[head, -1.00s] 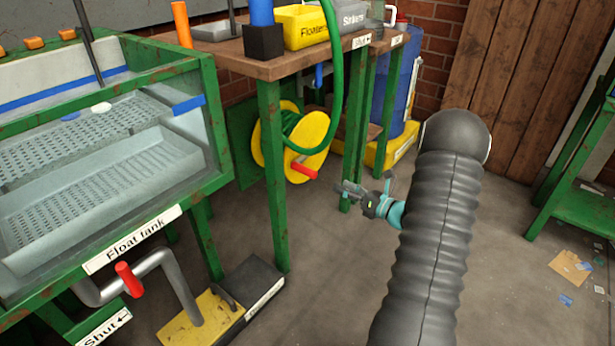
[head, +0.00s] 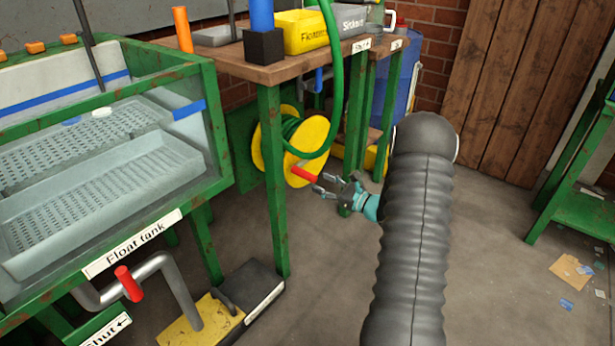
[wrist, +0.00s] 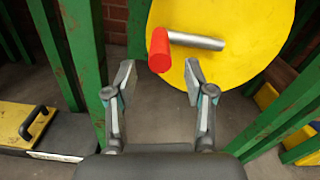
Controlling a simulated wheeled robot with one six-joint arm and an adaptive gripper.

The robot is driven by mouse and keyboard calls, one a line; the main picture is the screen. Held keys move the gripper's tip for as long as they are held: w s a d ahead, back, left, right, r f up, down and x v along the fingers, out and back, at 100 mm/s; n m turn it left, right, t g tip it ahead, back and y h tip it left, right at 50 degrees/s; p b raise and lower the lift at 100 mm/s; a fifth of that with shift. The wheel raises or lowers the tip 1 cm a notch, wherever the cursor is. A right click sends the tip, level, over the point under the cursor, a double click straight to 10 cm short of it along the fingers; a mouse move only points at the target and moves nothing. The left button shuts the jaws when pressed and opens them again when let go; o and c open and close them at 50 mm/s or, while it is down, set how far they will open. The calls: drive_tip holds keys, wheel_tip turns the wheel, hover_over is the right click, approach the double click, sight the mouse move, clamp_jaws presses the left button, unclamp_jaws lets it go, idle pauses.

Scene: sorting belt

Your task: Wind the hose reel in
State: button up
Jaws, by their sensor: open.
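The hose reel (head: 312,135) is a yellow-flanged drum under the wooden bench, with green hose (head: 335,85) on it that runs up over the bench edge. Its crank has a red handle (head: 305,175); in the wrist view the red handle (wrist: 159,50) stands on a short metal arm (wrist: 197,41) on the yellow flange. My gripper (head: 324,184) is beside the handle in the head view. In the wrist view my gripper (wrist: 158,78) is open and empty, its fingertips apart with the handle just beyond and between them. I cannot tell whether they touch.
A green bench leg (head: 272,180) stands left of the reel, and another leg (head: 352,130) stands right of it. The float tank (head: 100,150) is at the left. A blue drum (head: 404,75) stands behind. The floor (head: 330,260) in front is clear.

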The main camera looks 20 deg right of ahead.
sight(308, 176)
drive_tip(key=x, duration=0.6)
drive_tip(key=shift+w+a, duration=0.15)
drive_tip(key=shift+w, duration=0.05)
clamp_jaws()
